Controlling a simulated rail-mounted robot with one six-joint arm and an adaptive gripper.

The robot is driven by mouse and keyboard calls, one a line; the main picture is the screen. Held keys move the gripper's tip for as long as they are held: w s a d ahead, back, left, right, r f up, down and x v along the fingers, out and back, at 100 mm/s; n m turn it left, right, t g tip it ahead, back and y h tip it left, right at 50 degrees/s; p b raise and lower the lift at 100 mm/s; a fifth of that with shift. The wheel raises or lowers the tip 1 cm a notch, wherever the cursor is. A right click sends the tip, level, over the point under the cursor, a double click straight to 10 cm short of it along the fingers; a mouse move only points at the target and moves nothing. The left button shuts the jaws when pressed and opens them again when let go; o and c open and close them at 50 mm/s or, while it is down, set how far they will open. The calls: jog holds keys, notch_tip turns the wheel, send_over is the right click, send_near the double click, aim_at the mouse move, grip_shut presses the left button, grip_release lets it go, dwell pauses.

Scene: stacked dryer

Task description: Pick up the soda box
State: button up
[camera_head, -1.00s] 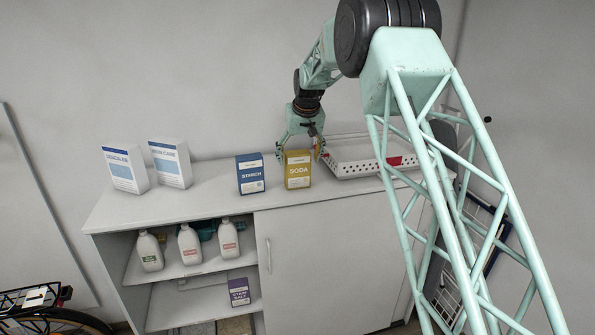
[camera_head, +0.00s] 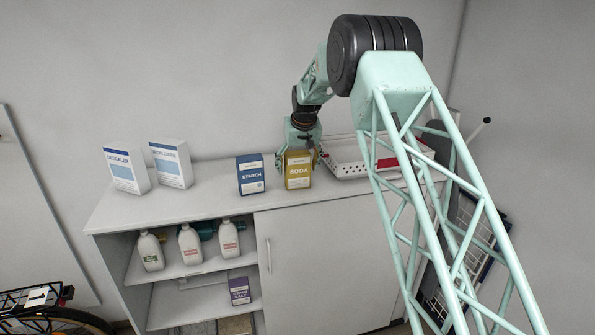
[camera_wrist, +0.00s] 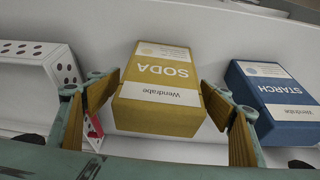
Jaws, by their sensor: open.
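The yellow soda box (camera_head: 298,171) stands upright on the white cabinet top, to the right of the blue starch box. My gripper (camera_head: 300,153) is at the soda box from behind and above, with its fingers low beside it. In the wrist view the soda box (camera_wrist: 162,92) lies between the two open fingers of my gripper (camera_wrist: 160,122), seen from above. A gap shows on the box's right side; contact on the left cannot be told. The lower part of the box is hidden in the wrist view.
A white perforated tray (camera_head: 350,168) is close on the right. Two white boxes (camera_head: 125,170) stand farther left. The cabinet top (camera_head: 205,190) is clear between.

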aim_at(298, 154)
dwell(0.5)
jog(key=c, duration=1.1)
jog(key=shift+r, duration=0.15)
jog(key=shift+w+r+b, duration=0.1)
jog(key=shift+r+b, duration=0.3)
jog(key=shift+r, duration=1.25)
jog(key=shift+s+a+r+b, duration=0.25)
jog(key=shift+s+a+b, duration=0.3)
jog(key=shift+s, duration=2.1)
jog(key=shift+s+a+r+b, duration=0.2)
jog(key=shift+s+a+b, duration=0.3)
jog(key=shift+s, duration=2.1)
jog(key=shift+s+a+r+b, duration=0.25)
jog(key=shift+s+a+b, duration=0.3)
jog(key=shift+s, duration=2.1)
jog(key=shift+d, duration=0.1)
